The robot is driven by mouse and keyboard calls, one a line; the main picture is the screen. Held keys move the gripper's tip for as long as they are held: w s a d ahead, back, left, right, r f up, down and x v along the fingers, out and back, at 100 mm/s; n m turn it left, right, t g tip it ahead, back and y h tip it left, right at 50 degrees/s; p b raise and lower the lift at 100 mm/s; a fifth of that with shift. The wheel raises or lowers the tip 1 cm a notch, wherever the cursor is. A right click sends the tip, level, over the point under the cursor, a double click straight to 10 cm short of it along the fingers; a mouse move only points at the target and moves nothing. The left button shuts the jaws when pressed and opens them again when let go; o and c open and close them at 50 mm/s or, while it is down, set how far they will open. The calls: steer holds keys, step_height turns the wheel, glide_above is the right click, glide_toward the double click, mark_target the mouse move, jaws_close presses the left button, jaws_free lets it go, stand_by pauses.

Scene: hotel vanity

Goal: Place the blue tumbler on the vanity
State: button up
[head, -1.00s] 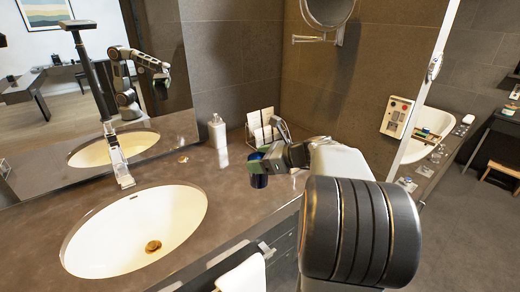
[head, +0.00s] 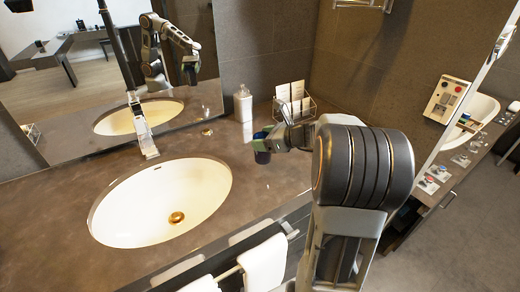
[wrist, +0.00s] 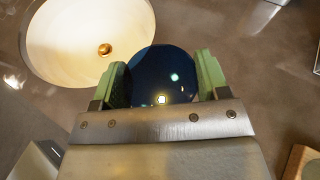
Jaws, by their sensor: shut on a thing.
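The blue tumbler (head: 262,148) is held upright in my gripper (head: 264,140) over the vanity (head: 225,145), right of the sink. In the wrist view the dark blue tumbler (wrist: 161,75) sits between the two green finger pads of my gripper (wrist: 160,82), which is shut on it. The vanity top (wrist: 225,30) lies beneath. Whether the tumbler's base touches the vanity cannot be told. My arm hides part of the vanity to the right.
The sink (head: 160,203) with its faucet (head: 145,140) is to the left. A white bottle (head: 243,103) and a wire rack with cards (head: 294,100) stand at the back. White towels (head: 264,265) hang at the front. Bare vanity lies between sink and bottle.

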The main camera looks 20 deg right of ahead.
steer(key=shift+w+a+f, duration=0.35)
steer(key=shift+w+f, duration=0.1)
steer(key=shift+f, duration=0.25)
steer(key=shift+w+a+f, duration=0.1)
steer(key=shift+w+f, duration=0.1)
steer(key=shift+f, duration=1.55)
steer(key=shift+b, duration=0.3)
steer(key=shift+f, duration=0.2)
steer(key=o, duration=1.3)
steer(key=shift+r, duration=0.1)
